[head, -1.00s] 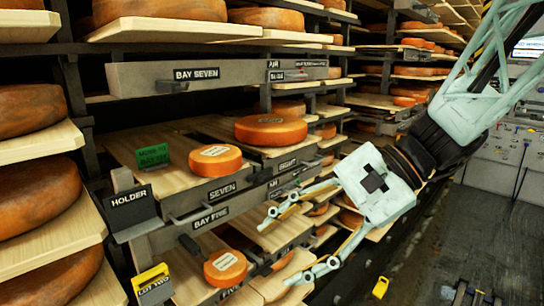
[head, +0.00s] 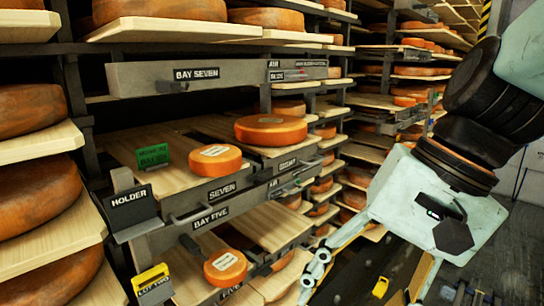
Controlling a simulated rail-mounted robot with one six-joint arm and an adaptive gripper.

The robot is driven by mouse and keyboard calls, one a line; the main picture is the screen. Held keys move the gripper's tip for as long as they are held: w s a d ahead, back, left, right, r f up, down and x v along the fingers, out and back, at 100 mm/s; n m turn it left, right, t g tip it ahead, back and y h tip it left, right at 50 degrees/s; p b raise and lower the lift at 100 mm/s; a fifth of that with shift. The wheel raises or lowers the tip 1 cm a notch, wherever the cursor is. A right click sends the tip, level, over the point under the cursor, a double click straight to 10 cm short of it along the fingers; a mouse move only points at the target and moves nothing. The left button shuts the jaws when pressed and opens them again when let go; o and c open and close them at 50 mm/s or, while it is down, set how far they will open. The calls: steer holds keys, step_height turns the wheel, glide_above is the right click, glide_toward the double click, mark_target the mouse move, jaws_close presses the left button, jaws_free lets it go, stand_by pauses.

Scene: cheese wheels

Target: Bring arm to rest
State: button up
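My gripper (head: 360,293) is at the lower right of the head view, in front of the rack and pointing down and to the left. Its two fingers are spread apart with nothing seen between them. The lower ends of the fingers reach the bottom edge of the picture. My arm comes in from the upper right and bends at dark joints above the pale gripper body.
Cheese racks fill the left and middle. Another labelled cheese (head: 225,268) lies below on bay five. Grey floor (head: 510,240) is open at right.

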steer(key=s+d+r+n+t+h, duration=0.1)
steer(key=s+d+n+h, duration=0.1)
steer(key=d, duration=0.3)
steer(key=s+d+r+n+t+h, duration=0.1)
steer(key=s+d+n+t+h, duration=0.1)
steer(key=d, duration=0.4)
steer(key=shift+s+r+t+h, duration=0.25)
steer(key=shift+s+t+h, duration=0.05)
steer(key=shift+s, duration=0.55)
stand_by(0.6)
